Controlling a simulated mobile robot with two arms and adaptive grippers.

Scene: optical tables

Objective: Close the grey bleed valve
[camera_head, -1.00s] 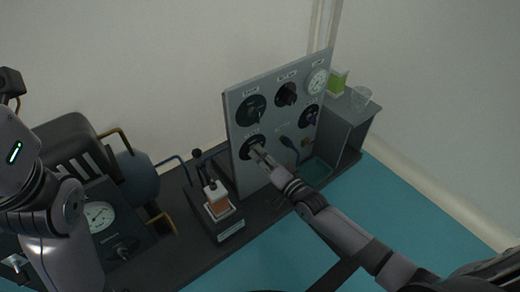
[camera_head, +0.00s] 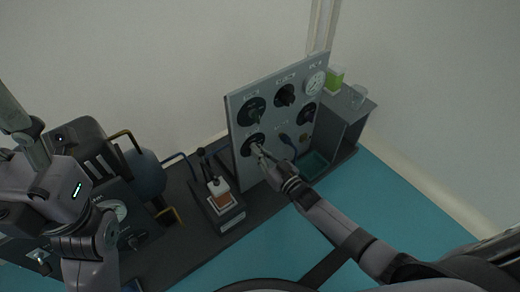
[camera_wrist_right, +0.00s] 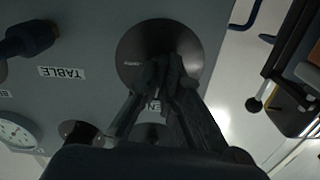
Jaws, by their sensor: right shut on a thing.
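A grey upright panel (camera_head: 272,100) carries several round black dials. My right gripper (camera_head: 257,150) reaches the lower left dial (camera_head: 246,141) from the front. In the right wrist view the fingers (camera_wrist_right: 168,72) are shut on the handle at the centre of this dark disc (camera_wrist_right: 135,45). The fingers hide most of the handle, and its exact turn cannot be told. A label near the disc is partly covered, so I cannot read whether this dial is the grey bleed valve. Part of my left arm shows at the left; its fingers are not visible.
Other dials (camera_head: 285,95) and a white gauge (camera_head: 315,83) sit close by on the panel. A blue connector (camera_head: 286,139) sticks out to the right. A small switch block (camera_head: 221,198) stands left of the panel.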

